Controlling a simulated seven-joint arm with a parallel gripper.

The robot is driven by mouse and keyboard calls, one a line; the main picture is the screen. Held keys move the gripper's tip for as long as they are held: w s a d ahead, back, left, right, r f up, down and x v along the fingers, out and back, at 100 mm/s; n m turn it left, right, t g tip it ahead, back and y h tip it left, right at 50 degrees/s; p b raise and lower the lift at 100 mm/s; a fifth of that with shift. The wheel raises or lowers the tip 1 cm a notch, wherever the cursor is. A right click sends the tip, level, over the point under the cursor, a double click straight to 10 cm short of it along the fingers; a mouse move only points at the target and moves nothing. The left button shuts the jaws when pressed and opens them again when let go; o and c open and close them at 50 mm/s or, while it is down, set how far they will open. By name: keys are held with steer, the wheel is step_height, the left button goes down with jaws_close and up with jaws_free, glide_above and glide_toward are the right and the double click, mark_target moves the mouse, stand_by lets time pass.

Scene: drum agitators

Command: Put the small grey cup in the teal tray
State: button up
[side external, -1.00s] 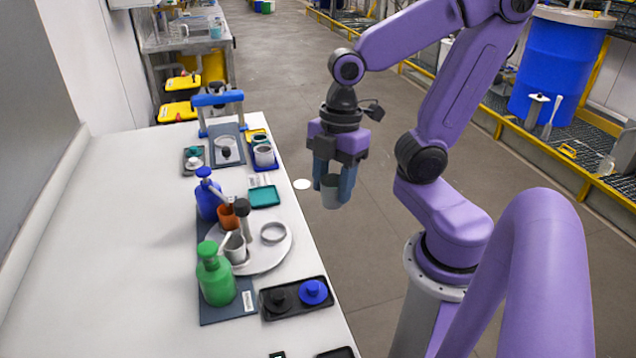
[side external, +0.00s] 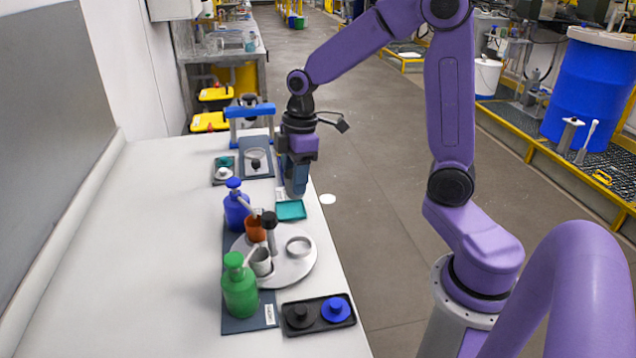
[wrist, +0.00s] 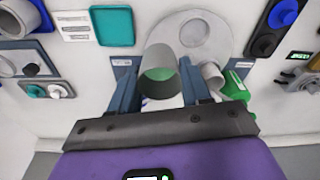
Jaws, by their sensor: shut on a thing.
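The small grey cup (wrist: 160,60) is between the two fingers of my gripper (wrist: 157,82) in the wrist view, which is shut on it. Its open mouth shows a greenish inside. In the side view my gripper (side external: 296,184) hangs just behind the teal tray, near the table's right edge; its fingers mostly hide the cup there. The teal tray (side external: 291,210) is a small, shallow, empty square on the table. It also shows in the wrist view (wrist: 112,26), above and left of the held cup.
A black tray (side external: 318,314) holds two knobbed lids. The table's left side is clear.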

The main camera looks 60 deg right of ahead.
steer(key=shift+m, duration=0.8)
steer(key=shift+w+d+f, duration=0.95)
steer(key=shift+w+f, duration=0.05)
steer(key=shift+f, duration=0.65)
steer(key=shift+w+d+f, duration=0.9)
steer(key=shift+w+f, duration=0.15)
steer(key=shift+f, duration=0.65)
steer(key=shift+w+d+f, duration=0.95)
steer(key=shift+w+f, duration=0.05)
steer(key=shift+f, duration=0.65)
steer(key=shift+f, duration=0.45)
steer(key=o, duration=1.1)
steer(key=o, duration=0.3)
steer(key=shift+r, duration=0.2)
